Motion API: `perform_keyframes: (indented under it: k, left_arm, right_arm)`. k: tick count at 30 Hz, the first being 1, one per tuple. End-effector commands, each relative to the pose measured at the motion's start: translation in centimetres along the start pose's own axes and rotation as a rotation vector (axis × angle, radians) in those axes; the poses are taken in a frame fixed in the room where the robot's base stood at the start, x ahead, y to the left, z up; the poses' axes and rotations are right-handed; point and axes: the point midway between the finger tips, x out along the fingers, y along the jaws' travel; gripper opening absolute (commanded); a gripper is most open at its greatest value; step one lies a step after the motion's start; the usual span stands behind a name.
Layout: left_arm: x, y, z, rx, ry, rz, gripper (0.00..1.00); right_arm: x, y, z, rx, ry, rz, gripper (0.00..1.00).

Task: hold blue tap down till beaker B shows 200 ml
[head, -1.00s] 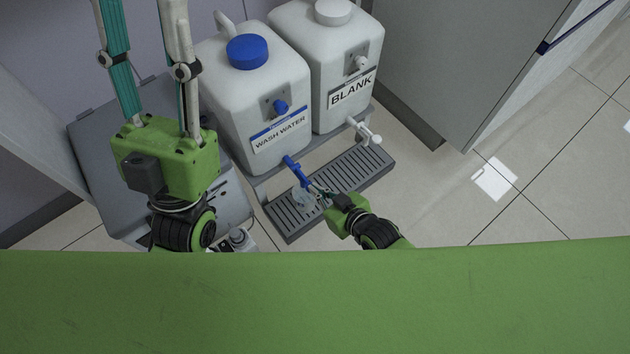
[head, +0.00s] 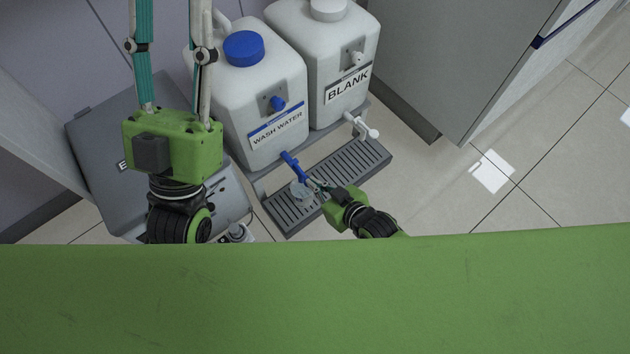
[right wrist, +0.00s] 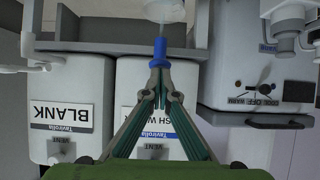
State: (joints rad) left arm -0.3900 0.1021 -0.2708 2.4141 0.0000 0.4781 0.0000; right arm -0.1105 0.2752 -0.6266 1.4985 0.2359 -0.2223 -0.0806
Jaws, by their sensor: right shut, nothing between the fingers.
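The blue tap (head: 292,164) sticks out at the foot of the WASH WATER container (head: 262,105). A small clear beaker (head: 300,192) stands on the grey drip tray (head: 349,188) below it; its marks and water level are too small to read. My right gripper (head: 313,184) is shut and empty, with its fingertips at the tap's outer end. In the right wrist view the fingertips (right wrist: 160,66) meet right at the blue tap (right wrist: 160,47), with the beaker (right wrist: 164,9) just beyond. My left gripper (head: 172,52) is raised at the left, fingers apart, tips cut off by the top edge.
The BLANK container (head: 322,60) with a white tap (head: 361,127) stands to the right of the WASH WATER container. A grey appliance (head: 105,165) is at the left. A grey cabinet (head: 450,60) stands at the right; the tiled floor (head: 540,180) in front is clear.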

Motion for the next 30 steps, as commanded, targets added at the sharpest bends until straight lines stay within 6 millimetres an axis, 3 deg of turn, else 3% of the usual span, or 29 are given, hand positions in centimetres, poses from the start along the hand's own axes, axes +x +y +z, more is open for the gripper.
perform_keyframes:
  k: [30]
  left_arm:
    - [-0.5, -0.6, 5.0, 0.014, -0.233, -0.009, 0.38]
  right_arm:
    - [-0.4, 0.0, -0.7, 0.0, -0.001, 0.0, 0.0]
